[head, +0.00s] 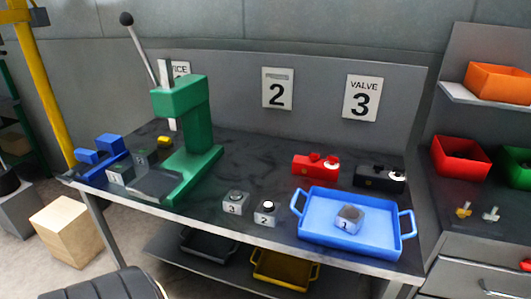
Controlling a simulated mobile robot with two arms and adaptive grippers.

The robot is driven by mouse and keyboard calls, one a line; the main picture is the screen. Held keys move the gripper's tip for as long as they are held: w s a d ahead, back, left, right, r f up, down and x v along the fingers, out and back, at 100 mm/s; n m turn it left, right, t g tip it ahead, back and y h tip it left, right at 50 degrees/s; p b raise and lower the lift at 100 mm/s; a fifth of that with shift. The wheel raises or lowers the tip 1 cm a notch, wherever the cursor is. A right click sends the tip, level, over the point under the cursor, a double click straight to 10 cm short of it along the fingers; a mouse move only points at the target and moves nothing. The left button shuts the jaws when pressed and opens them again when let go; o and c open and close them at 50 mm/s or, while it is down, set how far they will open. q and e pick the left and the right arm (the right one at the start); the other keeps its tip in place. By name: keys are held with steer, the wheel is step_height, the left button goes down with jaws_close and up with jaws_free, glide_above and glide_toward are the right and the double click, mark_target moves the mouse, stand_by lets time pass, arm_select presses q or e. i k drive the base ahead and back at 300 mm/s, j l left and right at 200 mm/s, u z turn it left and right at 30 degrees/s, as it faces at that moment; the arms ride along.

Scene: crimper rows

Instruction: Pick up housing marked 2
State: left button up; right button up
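The housing marked 2 (265,214) is a small grey block with a dark round opening on top. It stands upright near the front edge of the workbench, left of the blue tray (310,239). The similar housing marked 3 (235,204) stands just to its left, with a small gap. Another grey housing (348,217), whose mark looks like 1, sits inside the blue tray. Neither of my grippers shows in the head view.
A green press (200,140) with a long lever stands at the left of the bench, near more grey blocks (119,175) and a blue fixture (104,153). Red (313,165) and black (379,177) valve bodies lie behind the tray. The bench middle is clear.

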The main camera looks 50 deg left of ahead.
mark_target(270, 218)
steer(key=u, duration=1.5)
